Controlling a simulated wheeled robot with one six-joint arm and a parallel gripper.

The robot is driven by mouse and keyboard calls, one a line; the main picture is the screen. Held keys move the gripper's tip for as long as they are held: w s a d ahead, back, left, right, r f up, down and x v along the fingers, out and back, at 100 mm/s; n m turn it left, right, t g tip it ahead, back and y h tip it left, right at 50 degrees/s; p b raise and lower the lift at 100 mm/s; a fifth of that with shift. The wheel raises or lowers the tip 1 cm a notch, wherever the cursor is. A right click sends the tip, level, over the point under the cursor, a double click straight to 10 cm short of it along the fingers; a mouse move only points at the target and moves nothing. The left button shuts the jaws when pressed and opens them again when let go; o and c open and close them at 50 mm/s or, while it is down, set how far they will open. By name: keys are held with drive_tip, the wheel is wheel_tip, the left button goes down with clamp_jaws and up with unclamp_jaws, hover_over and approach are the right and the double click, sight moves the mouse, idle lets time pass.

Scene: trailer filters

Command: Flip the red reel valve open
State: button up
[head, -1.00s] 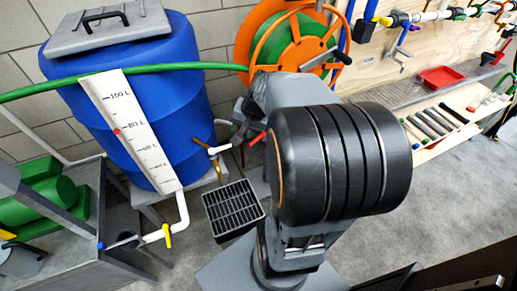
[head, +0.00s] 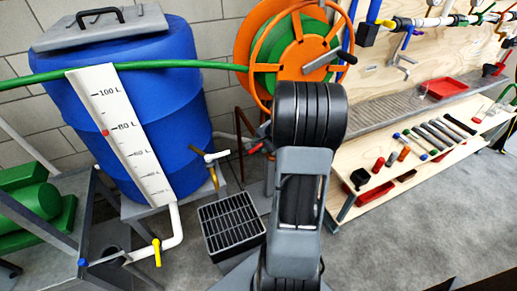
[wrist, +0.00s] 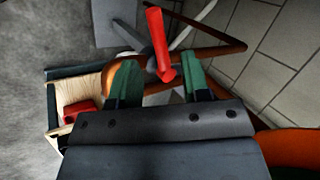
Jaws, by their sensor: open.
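The red valve lever (head: 257,148) shows beside my arm, below the orange hose reel (head: 245,50) with its green hose. In the wrist view the red lever (wrist: 158,42) points down into the gap between my gripper's (wrist: 160,62) two green fingers. The fingers are apart, one on each side of the lever's end, with space on both sides. I cannot tell whether the lever's tip is level with the fingertips or beyond them. The valve body is mostly hidden. In the head view my arm hides my gripper.
A blue drum (head: 180,90) with a level scale stands left. A black grated drain box (head: 232,228) sits on the floor below. A brown frame (wrist: 215,42) runs close behind the lever in the wrist view. A tool bench (head: 352,150) stands right, with open floor in front.

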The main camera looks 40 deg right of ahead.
sight(257, 147)
drive_tip(key=shift+x, duration=1.55)
clamp_jaws()
